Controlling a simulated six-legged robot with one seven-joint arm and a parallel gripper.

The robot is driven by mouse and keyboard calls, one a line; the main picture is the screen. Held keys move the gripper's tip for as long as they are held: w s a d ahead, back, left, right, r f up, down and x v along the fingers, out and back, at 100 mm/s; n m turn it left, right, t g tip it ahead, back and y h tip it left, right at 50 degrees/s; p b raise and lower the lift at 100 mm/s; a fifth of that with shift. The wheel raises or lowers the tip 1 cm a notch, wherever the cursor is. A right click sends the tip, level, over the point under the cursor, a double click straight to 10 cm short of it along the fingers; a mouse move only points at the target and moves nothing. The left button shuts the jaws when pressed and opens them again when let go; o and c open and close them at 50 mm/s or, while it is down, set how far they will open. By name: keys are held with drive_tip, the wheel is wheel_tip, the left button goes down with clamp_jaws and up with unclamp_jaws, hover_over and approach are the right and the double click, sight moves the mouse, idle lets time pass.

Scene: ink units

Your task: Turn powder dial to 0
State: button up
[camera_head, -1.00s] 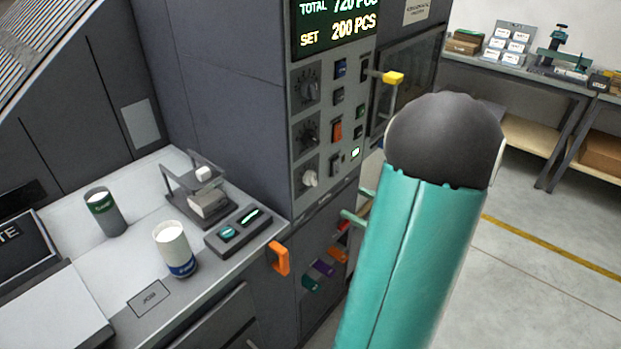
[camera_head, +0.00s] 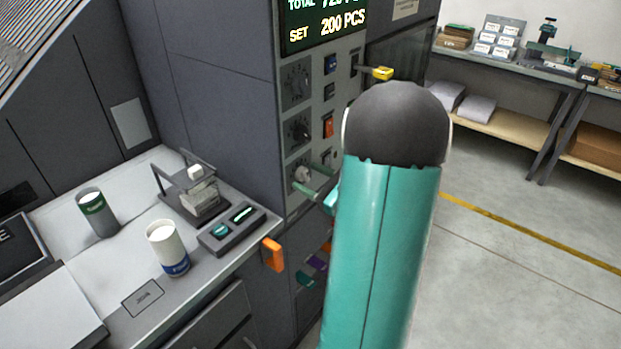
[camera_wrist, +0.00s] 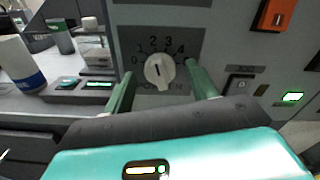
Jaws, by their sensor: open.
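The powder dial is a pale round knob (camera_wrist: 160,70) on a dark plate with numbers around its top, in the middle of the wrist view. A dark mark on its face looks roughly upright, toward the middle numbers; the exact number is unclear. In the head view it is the lowest of three dials (camera_head: 301,173). My gripper (camera_wrist: 161,76) is open, with one green finger to the left and one to the right of the knob. Whether either finger touches it I cannot tell. In the head view my gripper (camera_head: 319,184) is partly hidden behind my arm.
Two darker dials (camera_head: 297,82) (camera_head: 298,131) sit above on the same panel, with an orange rocker switch (camera_head: 328,126) beside them. Left is a bench with a white cup (camera_head: 166,246), a grey-green cup (camera_head: 97,213) and a small scale (camera_head: 198,203). An orange handle (camera_head: 273,254) juts out below.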

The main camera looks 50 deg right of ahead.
drive_tip(key=shift+w, duration=0.2)
drive_tip(key=c, duration=1)
drive_tip(key=shift+n, duration=0.3)
drive_tip(key=n, duration=1.1)
drive_tip(key=shift+n, duration=0.3)
drive_tip(key=o, duration=1)
